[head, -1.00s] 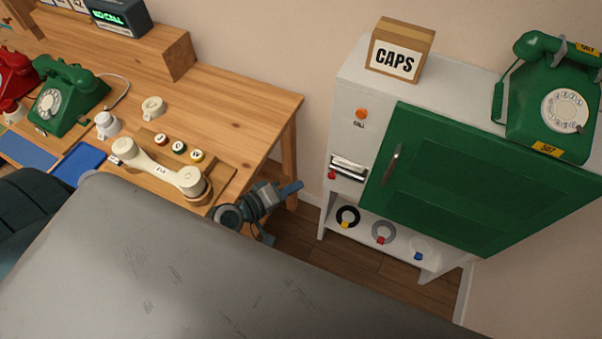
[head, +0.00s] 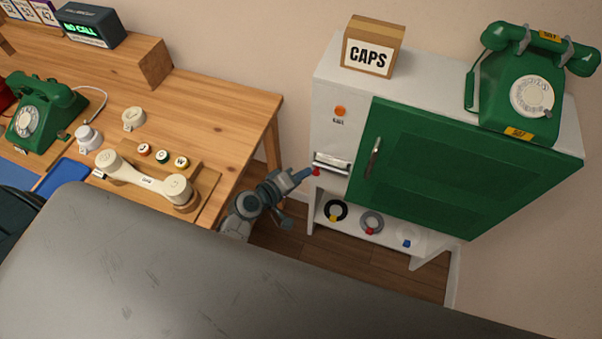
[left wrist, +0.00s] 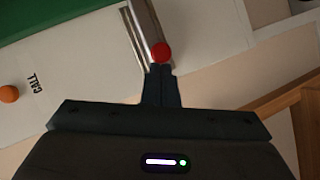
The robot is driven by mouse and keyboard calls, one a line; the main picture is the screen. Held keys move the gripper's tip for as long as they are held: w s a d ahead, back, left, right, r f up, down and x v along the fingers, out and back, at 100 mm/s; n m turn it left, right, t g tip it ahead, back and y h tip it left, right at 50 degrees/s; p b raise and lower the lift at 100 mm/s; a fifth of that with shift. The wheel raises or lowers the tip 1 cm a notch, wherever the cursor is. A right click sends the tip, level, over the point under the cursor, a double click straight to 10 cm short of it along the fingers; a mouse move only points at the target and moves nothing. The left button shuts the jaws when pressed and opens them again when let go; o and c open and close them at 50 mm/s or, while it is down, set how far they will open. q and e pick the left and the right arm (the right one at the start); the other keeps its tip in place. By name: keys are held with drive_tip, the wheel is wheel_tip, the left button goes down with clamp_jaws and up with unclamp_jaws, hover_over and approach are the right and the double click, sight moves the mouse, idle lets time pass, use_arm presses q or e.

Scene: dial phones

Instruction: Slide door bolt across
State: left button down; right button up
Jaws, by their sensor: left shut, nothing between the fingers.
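The door bolt (head: 332,164) is a silver bar on the white cabinet front, left of the green door (head: 460,165). Its red knob (head: 316,172) is at the bar's lower left end. My left gripper (head: 308,173) is shut and empty, with its tips right at the knob. In the left wrist view the shut fingertips (left wrist: 160,69) sit just below the red knob (left wrist: 161,52), beside the silver bar (left wrist: 141,32). I cannot tell whether they touch. My right gripper is not in view.
The door has a metal handle (head: 374,157). An orange call button (head: 340,110) is above the bolt. Several rings hang below. A CAPS box (head: 372,47) and green phone (head: 520,85) stand on top. The wooden desk (head: 220,105) is left, with a gap before the cabinet.

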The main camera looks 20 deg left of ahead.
sight(333, 172)
use_arm(q)
drive_tip(key=d, duration=0.5)
drive_tip(key=shift+s, duration=0.15)
drive_tip(key=shift+r, duration=0.1)
